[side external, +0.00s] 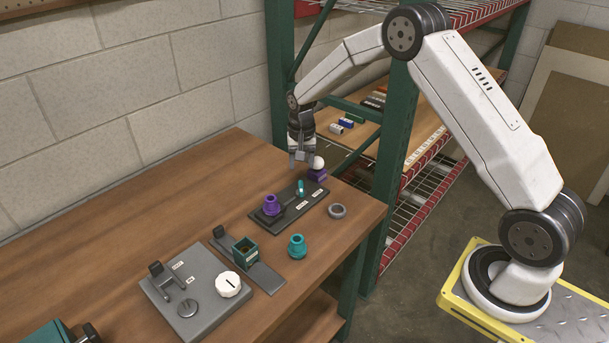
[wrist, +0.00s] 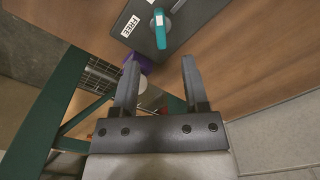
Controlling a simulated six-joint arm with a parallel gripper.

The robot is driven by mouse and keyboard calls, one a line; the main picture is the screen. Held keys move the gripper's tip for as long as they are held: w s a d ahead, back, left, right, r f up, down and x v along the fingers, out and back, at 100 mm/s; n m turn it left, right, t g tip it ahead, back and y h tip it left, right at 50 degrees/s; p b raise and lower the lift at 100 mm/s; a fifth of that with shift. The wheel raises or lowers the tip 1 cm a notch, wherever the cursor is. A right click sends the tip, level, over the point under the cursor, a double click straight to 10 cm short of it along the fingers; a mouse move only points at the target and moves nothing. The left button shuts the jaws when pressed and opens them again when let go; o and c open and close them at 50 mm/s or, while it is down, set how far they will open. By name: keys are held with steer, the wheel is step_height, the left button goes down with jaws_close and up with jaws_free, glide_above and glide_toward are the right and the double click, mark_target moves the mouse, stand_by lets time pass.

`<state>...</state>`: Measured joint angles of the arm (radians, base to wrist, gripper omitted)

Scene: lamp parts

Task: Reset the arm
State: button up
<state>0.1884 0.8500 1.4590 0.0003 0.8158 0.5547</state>
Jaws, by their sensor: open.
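My gripper (side external: 301,162) is open, pointing down near the back corner of the wooden table; its two fingers (wrist: 158,62) stand apart in the wrist view. A white bulb (side external: 318,162) on a purple base (side external: 318,175) is beside the gripper. In the wrist view the bulb (wrist: 151,97) shows between the fingers, partly hidden by the left one, with a bit of purple (wrist: 148,66) behind that finger. I cannot tell whether a finger touches the bulb. Nothing appears gripped.
A dark labelled plate (side external: 315,201) holds a purple part (side external: 271,205) and a teal lever (side external: 300,188). A grey ring (side external: 337,211), teal part (side external: 297,246), teal box (side external: 245,250) and grey fixture (side external: 190,303) lie nearer. A green rack post (side external: 390,140) stands close. The table's left is clear.

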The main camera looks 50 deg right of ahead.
steer(key=s+a+r+n, duration=0.2)
steer(key=s+a+n, duration=0.1)
steer(key=s, duration=0.5)
steer(key=s+a+r+n+t, duration=0.1)
steer(key=s+a+r+n, duration=0.1)
steer(key=s, duration=0.6)
steer(key=s+a+r+n+t, duration=0.1)
steer(key=s+a+r+n, duration=0.2)
steer(key=s+a, duration=0.2)
steer(key=s, duration=0.3)
steer(key=shift+s+n, duration=0.15)
steer(key=shift+n, duration=0.15)
